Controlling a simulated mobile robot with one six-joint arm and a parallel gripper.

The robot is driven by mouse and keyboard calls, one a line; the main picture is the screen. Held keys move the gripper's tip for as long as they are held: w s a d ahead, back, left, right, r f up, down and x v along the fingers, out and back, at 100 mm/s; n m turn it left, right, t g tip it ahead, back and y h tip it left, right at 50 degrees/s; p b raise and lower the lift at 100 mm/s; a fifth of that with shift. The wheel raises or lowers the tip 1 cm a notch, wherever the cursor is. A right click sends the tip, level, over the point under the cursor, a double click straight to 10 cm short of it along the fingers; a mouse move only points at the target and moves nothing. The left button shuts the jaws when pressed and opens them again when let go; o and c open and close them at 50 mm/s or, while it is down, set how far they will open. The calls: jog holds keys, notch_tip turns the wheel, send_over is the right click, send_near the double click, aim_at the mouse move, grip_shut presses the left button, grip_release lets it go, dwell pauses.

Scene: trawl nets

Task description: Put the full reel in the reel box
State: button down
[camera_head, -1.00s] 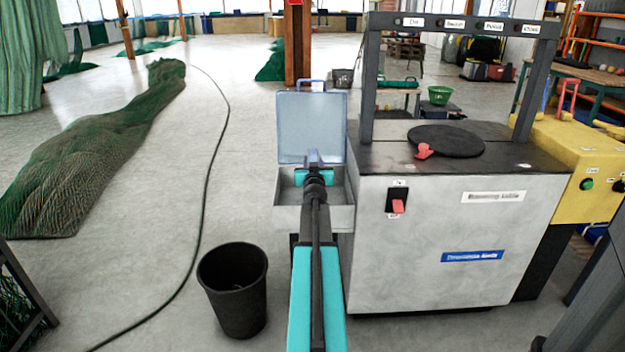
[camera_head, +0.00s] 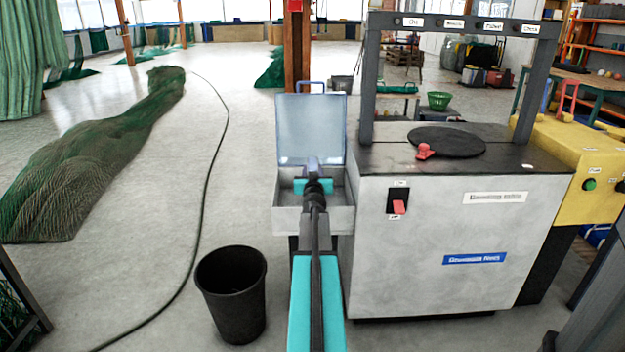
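A grey open-topped box (camera_head: 290,220), which I take for the reel box, is fixed at the left side of the grey machine. Its pale translucent lid (camera_head: 311,125) stands up open at the back. My gripper (camera_head: 313,180), with teal parts, is over the box opening, in front of the lid. A small bluish-purple piece (camera_head: 313,164) shows just beyond the gripper; I cannot tell whether it is a reel, part of the lid or something held. My wrist hides the fingertips and much of the box inside. No full reel can be clearly made out.
The grey machine (camera_head: 440,250) stands close on the right, with a black disc (camera_head: 447,141), a red knob (camera_head: 425,152) and a tall frame on top. A black bin (camera_head: 232,295) stands at lower left. A dark cable and green net (camera_head: 90,165) lie on the floor further left.

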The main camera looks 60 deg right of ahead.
jog(key=shift+f+b, duration=0.5)
jog(key=shift+f, duration=0.3)
jog(key=c, duration=1.3)
grip_release()
jog(key=shift+o, duration=0.2)
jog(key=v, duration=1.2)
